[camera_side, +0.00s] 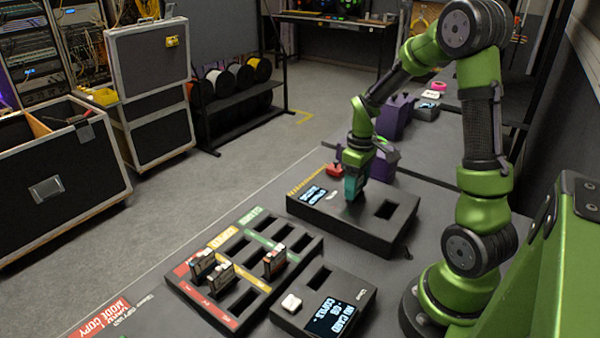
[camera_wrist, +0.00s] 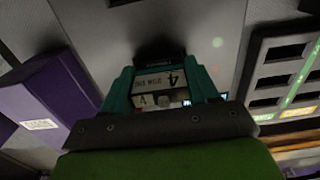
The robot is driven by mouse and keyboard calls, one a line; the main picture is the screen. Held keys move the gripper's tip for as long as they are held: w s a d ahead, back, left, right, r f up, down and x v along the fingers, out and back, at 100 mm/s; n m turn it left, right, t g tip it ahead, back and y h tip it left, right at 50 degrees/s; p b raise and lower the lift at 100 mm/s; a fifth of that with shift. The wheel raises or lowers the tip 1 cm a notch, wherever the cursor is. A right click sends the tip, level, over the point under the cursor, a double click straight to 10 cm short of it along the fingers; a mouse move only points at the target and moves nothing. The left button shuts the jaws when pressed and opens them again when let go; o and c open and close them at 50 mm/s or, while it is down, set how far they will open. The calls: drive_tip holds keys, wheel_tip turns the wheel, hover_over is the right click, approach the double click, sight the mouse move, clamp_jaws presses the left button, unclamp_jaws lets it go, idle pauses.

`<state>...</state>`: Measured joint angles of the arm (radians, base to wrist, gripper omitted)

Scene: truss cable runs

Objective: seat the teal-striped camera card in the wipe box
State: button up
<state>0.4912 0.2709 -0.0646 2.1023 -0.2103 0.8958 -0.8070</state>
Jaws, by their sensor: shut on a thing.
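My gripper (camera_side: 354,190) has teal fingers and points down over the dark box (camera_side: 350,220) with a lit screen, which I take to be the wipe box. In the wrist view my gripper (camera_wrist: 163,82) is shut on a card (camera_wrist: 158,84) with a pale label marked "4" and "A". A teal stripe on it cannot be made out. A dark slot-like opening (camera_wrist: 158,48) shows just beyond the card. In the side view the card is hidden by the fingers; whether its lower end is in a slot cannot be told. An empty slot (camera_side: 385,208) shows to the right of the gripper.
A rack (camera_side: 262,290) with red, yellow and green rows holds several cards nearby. A second box (camera_side: 355,290) reads "NO CARD". Purple cases (camera_side: 395,118) stand behind the gripper; one shows at left in the wrist view (camera_wrist: 45,95). A red object (camera_side: 334,170) lies close by.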

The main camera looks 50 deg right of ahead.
drive_tip(key=shift+f, duration=0.4)
idle(0.5)
drive_tip(key=o, duration=1.4)
drive_tip(key=shift+c, duration=0.2)
drive_tip(key=shift+r, duration=0.1)
drive_tip(key=shift+r, duration=3.7)
